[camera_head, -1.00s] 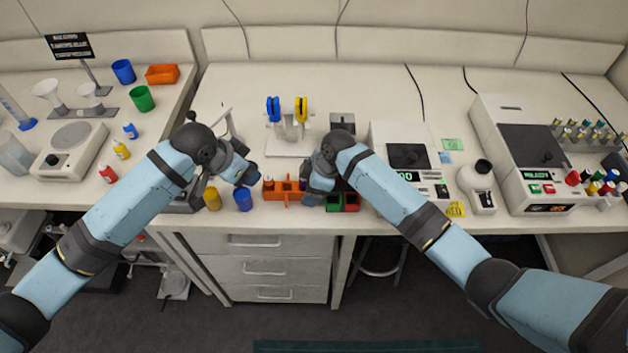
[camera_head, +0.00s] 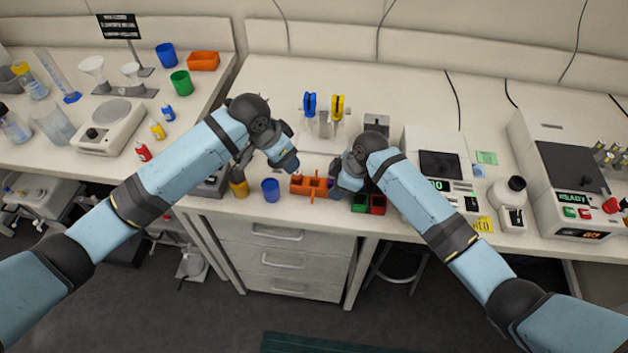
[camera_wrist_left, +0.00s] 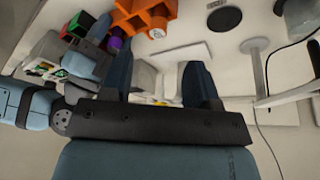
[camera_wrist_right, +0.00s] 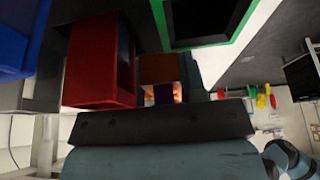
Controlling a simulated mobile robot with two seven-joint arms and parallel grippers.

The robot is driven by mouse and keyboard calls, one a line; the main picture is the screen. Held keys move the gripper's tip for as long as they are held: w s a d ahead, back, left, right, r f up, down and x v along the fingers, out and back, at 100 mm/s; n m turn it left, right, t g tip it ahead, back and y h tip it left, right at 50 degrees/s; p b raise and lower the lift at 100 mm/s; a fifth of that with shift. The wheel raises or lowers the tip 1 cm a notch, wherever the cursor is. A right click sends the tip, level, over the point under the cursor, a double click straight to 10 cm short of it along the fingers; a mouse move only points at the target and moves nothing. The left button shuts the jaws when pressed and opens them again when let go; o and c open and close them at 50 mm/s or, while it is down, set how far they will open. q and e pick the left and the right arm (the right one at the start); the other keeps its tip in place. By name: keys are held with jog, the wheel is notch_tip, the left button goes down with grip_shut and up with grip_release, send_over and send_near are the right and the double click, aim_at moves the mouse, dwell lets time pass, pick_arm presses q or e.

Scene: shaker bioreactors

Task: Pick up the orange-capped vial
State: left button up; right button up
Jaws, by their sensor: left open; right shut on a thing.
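The orange rack (camera_head: 309,187) stands near the bench's front edge. A round orange piece with a pale end (camera_wrist_left: 157,33), which looks like the orange-capped vial, shows at the rack in the left wrist view. My left gripper (camera_head: 291,167) is open and empty above and behind the rack's left end; its two fingers (camera_wrist_left: 158,90) show apart in the left wrist view. My right gripper (camera_head: 340,188) is low at the rack's right end, shut on what looks like a purple-capped vial (camera_wrist_right: 163,93). A purple cap also shows in the left wrist view (camera_wrist_left: 115,42). The vial's body is hidden.
A green bin (camera_head: 360,203) and a red bin (camera_head: 378,205) stand right of the rack, close to my right gripper. Blue (camera_head: 270,190) and yellow (camera_head: 239,189) cups stand left. A stand with blue and yellow clips (camera_head: 323,125) is behind.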

aim_at(297, 171)
pick_arm(q)
jog(key=w+d+r+n+g+y, duration=0.1)
jog(key=w+d+r+g+y, duration=0.1)
jog(key=w+d+r+y, duration=0.15)
pick_arm(e)
jog(key=shift+w+d+f, duration=0.1)
jog(key=shift+d, duration=0.05)
pick_arm(q)
jog(key=shift+n, duration=0.3)
jog(key=f, duration=0.4)
jog(key=s+f, duration=0.1)
jog(key=f, duration=0.6)
jog(key=shift+s+a+f, duration=0.3)
jog(key=shift+s+f, duration=0.05)
jog(key=shift+f, duration=0.3)
jog(key=c, duration=1)
